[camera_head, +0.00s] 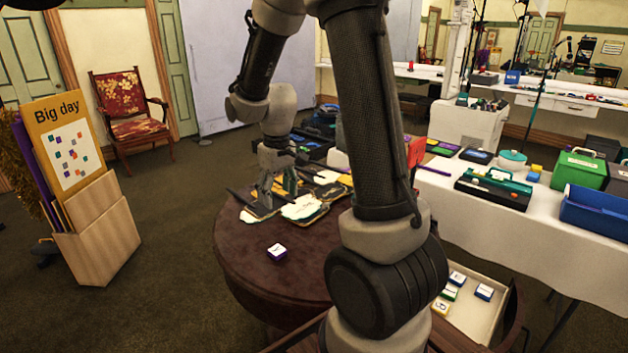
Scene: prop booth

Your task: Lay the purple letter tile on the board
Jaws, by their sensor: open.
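The purple letter tile (277,252), with a white top, lies on the dark round table (240,255), near its front left. My gripper (277,187) is open, behind the tile and apart from it, over a group of flat dark and pale pieces (303,207). I cannot tell whether the fingers touch these pieces. An upright orange board marked "Big day" (62,135) stands in a wooden holder at the left. I cannot tell which thing is the task's board; my arm hides part of the table.
A shallow tray (478,328) with several letter tiles is at the lower right. A white-covered table (530,235) holds a dark case (495,188), a green box (580,170) and a blue bin (597,212). A red chair (128,105) stands behind.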

